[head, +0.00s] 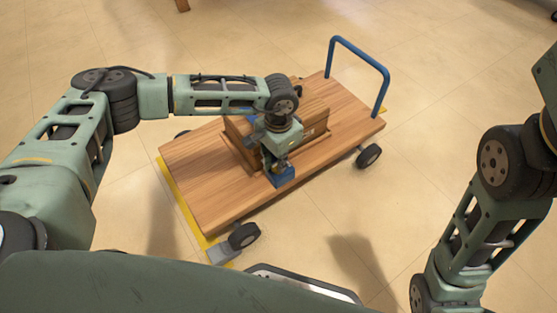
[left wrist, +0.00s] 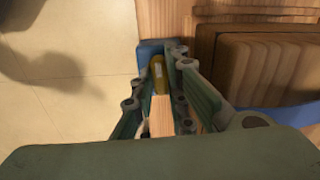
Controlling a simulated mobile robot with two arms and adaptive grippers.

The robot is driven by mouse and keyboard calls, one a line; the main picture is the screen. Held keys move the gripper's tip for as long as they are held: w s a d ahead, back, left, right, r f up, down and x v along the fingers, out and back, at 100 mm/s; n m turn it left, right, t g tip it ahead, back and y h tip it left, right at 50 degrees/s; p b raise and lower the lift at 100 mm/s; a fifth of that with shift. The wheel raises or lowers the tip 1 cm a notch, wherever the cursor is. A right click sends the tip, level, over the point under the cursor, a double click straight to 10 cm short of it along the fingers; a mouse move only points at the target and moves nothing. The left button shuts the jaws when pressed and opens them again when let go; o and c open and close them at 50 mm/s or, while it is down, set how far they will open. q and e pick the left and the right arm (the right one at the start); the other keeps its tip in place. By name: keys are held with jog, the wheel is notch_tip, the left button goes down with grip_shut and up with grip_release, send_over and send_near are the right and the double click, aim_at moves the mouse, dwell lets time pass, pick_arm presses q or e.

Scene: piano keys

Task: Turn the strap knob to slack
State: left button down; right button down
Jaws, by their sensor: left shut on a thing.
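The strap knob (left wrist: 158,72) is a small yellow piece in the left wrist view, on a blue block (left wrist: 149,50). The blue block also shows in the head view (head: 283,178), at the near edge of the cart deck. My left gripper (head: 277,165) points down there, its fingers on both sides of the knob; in the left wrist view the gripper (left wrist: 160,80) is shut on it. The fingers partly hide the knob, so its turn angle cannot be read. A blue strap (left wrist: 268,119) shows beside the wooden case (left wrist: 275,70). My right gripper is out of view.
The case (head: 312,108) lies on a wooden flatbed cart (head: 205,190) with a blue push handle (head: 357,52), black wheels (head: 244,236) and yellow edging. My left forearm crosses above the deck. The tiled floor (head: 460,70) around the cart is largely clear.

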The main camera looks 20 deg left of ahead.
pick_arm(q)
jog(key=shift+m, duration=0.5)
jog(key=c, duration=1.7)
grip_release()
jog(key=shift+c, duration=0.2)
notch_tip(320, 180, up, 12)
